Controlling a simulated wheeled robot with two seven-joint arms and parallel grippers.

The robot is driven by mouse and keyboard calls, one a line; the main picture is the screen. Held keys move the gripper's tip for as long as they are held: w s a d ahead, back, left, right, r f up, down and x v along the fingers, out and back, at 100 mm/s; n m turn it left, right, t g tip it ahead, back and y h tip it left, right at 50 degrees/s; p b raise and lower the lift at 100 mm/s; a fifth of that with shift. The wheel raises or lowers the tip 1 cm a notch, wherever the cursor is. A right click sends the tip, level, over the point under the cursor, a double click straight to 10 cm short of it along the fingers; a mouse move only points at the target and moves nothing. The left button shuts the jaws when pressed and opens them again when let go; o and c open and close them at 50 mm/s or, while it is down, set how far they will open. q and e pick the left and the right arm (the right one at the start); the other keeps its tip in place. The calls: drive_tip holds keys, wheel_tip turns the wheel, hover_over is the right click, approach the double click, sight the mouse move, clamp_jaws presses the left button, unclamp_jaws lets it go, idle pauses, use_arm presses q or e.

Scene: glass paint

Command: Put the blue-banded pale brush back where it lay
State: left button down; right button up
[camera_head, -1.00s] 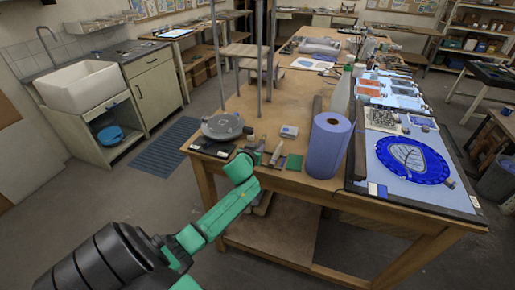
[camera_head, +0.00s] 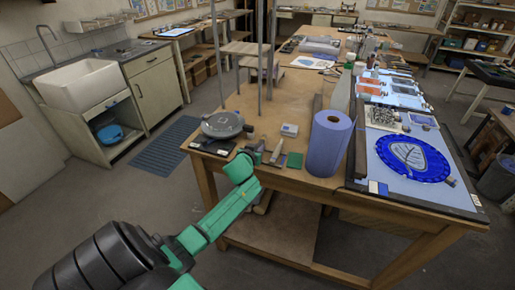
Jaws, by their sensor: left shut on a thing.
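My left gripper (camera_head: 257,150) is at the near left edge of the wooden table, low over the top, between the round grey turntable and a slim pale tube-like item (camera_head: 276,151). It is shut on a thin thing, taken to be the blue-banded pale brush, which is mostly hidden by the gripper and too small to show its band. I cannot tell whether the brush touches the table. My right gripper is not in view.
The grey turntable (camera_head: 222,125) is left of the gripper. A green pad (camera_head: 295,160), a small white box (camera_head: 289,131) and a blue paper roll (camera_head: 328,145) are to its right. Bare wood (camera_head: 275,107) lies behind.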

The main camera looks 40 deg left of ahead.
use_arm(q)
drive_tip(key=c, duration=0.6)
unclamp_jaws()
drive_tip(key=b+v, duration=0.1)
drive_tip(key=v, duration=1.4)
drive_tip(key=s+d+f+m+g+h+b, duration=0.1)
drive_tip(key=s+d+f+m+g+h, duration=0.2)
drive_tip(key=f, duration=1.3)
drive_tip(key=s+d+f+g+b, duration=0.1)
drive_tip(key=s+f+g, duration=0.25)
drive_tip(key=f, duration=1.25)
drive_tip(key=s+d+f+m+g, duration=0.1)
drive_tip(key=s+d+f, duration=0.1)
drive_tip(key=s+f, duration=0.5)
drive_tip(key=s+d+f+m+g+h+b, duration=0.1)
drive_tip(key=s+d+f+g, duration=0.1)
drive_tip(key=s+f, duration=0.5)
drive_tip(key=s+d+f+m+g+h, duration=0.1)
drive_tip(key=s+d+f, duration=0.3)
drive_tip(key=s, duration=0.9)
drive_tip(key=shift+s+d+f+m+g, duration=0.1)
drive_tip(key=shift+f+m+g, duration=0.1)
drive_tip(key=shift+f, duration=0.35)
drive_tip(key=shift+w+d+f+m+g, duration=0.1)
drive_tip(key=shift+f+m+g, duration=0.1)
drive_tip(key=shift+f, duration=0.3)
drive_tip(key=shift+s+d+f+m+g, duration=0.1)
drive_tip(key=shift+f+m+g, duration=0.1)
drive_tip(key=shift+f, duration=0.35)
